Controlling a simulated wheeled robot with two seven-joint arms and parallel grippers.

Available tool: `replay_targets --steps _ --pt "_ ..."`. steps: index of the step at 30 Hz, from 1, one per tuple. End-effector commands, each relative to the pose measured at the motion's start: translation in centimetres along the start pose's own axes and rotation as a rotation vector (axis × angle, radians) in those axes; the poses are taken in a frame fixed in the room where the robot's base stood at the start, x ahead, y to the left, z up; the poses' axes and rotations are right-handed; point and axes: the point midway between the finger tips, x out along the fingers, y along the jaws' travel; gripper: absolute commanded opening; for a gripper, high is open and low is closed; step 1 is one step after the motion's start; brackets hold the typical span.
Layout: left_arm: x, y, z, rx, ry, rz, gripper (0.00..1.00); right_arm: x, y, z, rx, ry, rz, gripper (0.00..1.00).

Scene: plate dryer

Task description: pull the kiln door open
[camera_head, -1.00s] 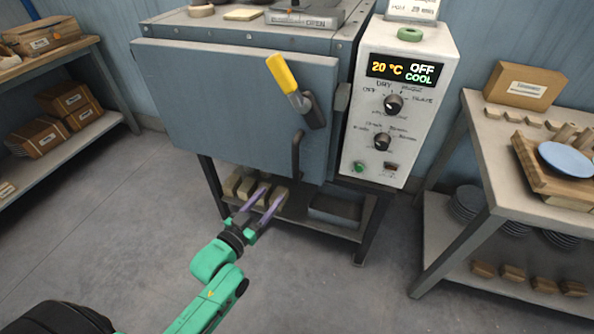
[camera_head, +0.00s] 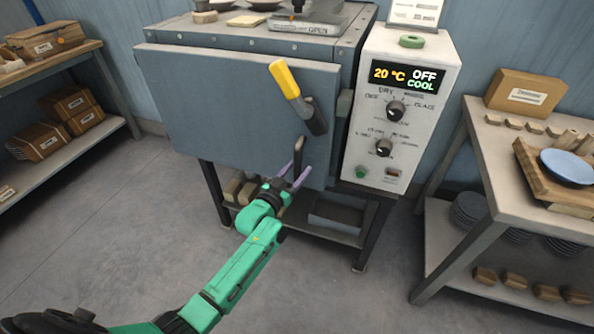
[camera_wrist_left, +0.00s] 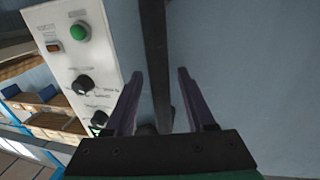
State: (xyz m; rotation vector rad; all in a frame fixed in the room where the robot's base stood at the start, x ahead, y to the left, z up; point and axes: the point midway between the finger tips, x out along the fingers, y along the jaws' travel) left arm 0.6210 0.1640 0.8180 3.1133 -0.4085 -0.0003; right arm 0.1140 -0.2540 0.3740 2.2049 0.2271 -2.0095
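The kiln door (camera_head: 225,105) is a blue-grey panel on the front of the kiln and looks shut. A yellow-gripped latch lever (camera_head: 286,80) sits at its upper right. Below the lever is a dark vertical bar handle (camera_head: 299,155). My left gripper (camera_head: 299,176) is open at the lower end of this handle. In the left wrist view the dark bar (camera_wrist_left: 157,60) runs between the two purple fingers of the gripper (camera_wrist_left: 160,98), with gaps on both sides. My right gripper is not in view.
The control box (camera_head: 398,110) right of the door reads 20 °C, OFF, COOL. A table (camera_head: 480,150) with a blue plate (camera_head: 567,166) stands at the right. A wooden shelf (camera_head: 85,60) stands at the left. The floor before the kiln is clear.

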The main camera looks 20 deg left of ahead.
Motion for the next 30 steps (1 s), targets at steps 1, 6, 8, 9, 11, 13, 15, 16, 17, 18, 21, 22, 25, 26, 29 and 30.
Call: replay_targets --steps 1,6,8,9,11,13,15,16,17,18,21,22,25,26,29,30 --pt "-0.02 -0.01 0.0 0.0 0.0 0.0 0.34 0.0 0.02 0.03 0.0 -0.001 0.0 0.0" --pt "-0.04 -0.02 0.01 0.0 0.0 0.0 0.0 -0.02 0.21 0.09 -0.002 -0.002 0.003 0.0" --pt "-0.04 -0.02 0.01 0.0 0.0 0.0 0.0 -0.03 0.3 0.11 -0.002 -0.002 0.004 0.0" --pt "-0.05 -0.02 0.01 0.0 0.0 0.0 0.0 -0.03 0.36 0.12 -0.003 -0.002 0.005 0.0" --pt "-0.05 -0.02 0.01 0.0 0.0 0.0 0.0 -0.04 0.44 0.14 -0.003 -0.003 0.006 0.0" --pt "-0.05 -0.03 0.02 0.0 0.0 0.0 0.0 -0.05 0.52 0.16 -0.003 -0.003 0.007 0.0" --pt "-0.06 -0.03 0.02 0.0 0.0 0.0 0.0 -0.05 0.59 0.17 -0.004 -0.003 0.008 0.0" --pt "-0.06 -0.03 0.02 0.0 0.0 0.0 0.0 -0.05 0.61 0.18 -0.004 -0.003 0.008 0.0" --pt "-0.06 -0.03 0.03 0.0 0.0 0.0 0.0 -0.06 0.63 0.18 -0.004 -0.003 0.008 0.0" --pt "-0.06 -0.03 0.03 0.0 0.0 0.0 0.0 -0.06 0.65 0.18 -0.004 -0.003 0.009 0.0" --pt "-0.06 -0.03 0.03 0.0 0.0 0.0 0.0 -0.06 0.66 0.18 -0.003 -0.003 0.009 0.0" --pt "-0.06 -0.03 0.04 0.0 -0.001 0.0 0.0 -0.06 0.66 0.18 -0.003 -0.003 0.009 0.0" --pt "-0.06 -0.03 0.04 0.0 -0.001 0.0 0.0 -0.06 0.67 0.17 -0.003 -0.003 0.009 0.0" --pt "-0.07 -0.03 0.05 0.0 -0.001 0.0 0.0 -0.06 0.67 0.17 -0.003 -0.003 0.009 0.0" --pt "-0.07 -0.03 0.05 0.0 -0.001 0.0 0.0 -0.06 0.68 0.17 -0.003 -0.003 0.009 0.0" --pt "-0.07 -0.03 0.05 0.0 -0.001 0.0 0.0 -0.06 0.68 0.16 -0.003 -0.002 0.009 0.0"
